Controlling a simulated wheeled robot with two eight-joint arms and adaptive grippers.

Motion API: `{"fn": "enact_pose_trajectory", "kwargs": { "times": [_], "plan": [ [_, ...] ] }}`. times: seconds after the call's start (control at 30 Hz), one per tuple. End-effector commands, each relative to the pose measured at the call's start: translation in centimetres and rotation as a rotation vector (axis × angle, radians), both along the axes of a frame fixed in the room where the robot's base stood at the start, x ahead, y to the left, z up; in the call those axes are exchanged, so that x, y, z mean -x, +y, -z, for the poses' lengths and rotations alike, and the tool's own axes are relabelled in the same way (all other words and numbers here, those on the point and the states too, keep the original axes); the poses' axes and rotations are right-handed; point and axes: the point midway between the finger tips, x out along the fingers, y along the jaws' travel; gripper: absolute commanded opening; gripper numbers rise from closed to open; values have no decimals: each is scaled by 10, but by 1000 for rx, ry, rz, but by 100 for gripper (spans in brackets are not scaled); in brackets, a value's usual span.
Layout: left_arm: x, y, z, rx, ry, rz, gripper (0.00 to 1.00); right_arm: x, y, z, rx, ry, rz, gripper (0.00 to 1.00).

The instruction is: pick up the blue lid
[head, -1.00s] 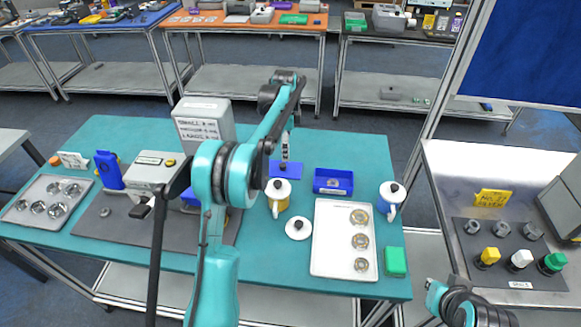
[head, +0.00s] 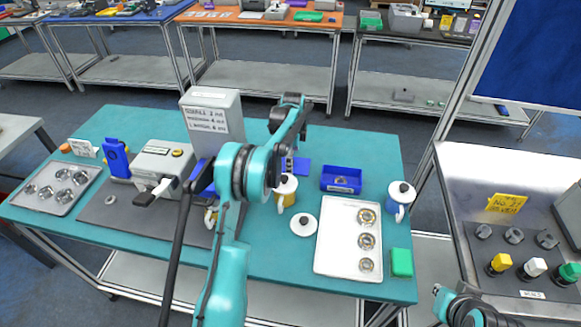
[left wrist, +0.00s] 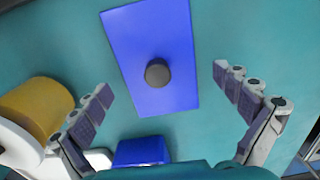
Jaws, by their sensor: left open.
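The blue lid is a flat rectangle with a dark round knob. In the head view the lid (head: 302,169) lies on the teal table, behind the yellow mug and left of the open blue box, partly hidden by my left gripper (head: 289,164). In the left wrist view the lid (left wrist: 174,42) fills the upper middle, with its knob (left wrist: 157,72) facing me. My left gripper (left wrist: 170,95) is open and empty, its fingers on either side of the lid and apart from it. My right arm shows only in the lower right corner of the head view; its gripper does not show.
The yellow mug (head: 286,192) stands close to the lid. The blue box (head: 340,179) is to its right. A white round lid (head: 304,225), a white tray with metal rings (head: 345,262), a white-blue mug (head: 399,200) and a green block (head: 401,262) are nearby.

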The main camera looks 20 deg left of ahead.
Motion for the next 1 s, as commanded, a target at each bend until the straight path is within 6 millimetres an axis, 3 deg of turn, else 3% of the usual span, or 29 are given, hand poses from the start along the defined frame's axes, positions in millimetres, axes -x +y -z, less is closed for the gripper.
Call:
{"fn": "enact_pose_trajectory", "kwargs": {
  "times": [0.13, 0.17, 0.5, 0.53, 1.0],
  "plan": [
    [0, 0, -1, 0, 0, 0, 100, 0, 0, -1, 0, 0, 0, 0],
    [0, 0, -1, 0, 0, 0, 95, 0, 0, -1, 0, 0, 0, 0],
    [0, 0, -1, 0, 0, 0, 5, 0, 0, -1, 0, 0, 0, 0],
    [0, 0, -1, 0, 0, 0, 0, 0, 0, -1, 0, 0, 0, 0],
    [0, 0, -6, 0, -1, 0, 0, 0, 0, -3, 0, 0, 0, 0]
  ]
}}
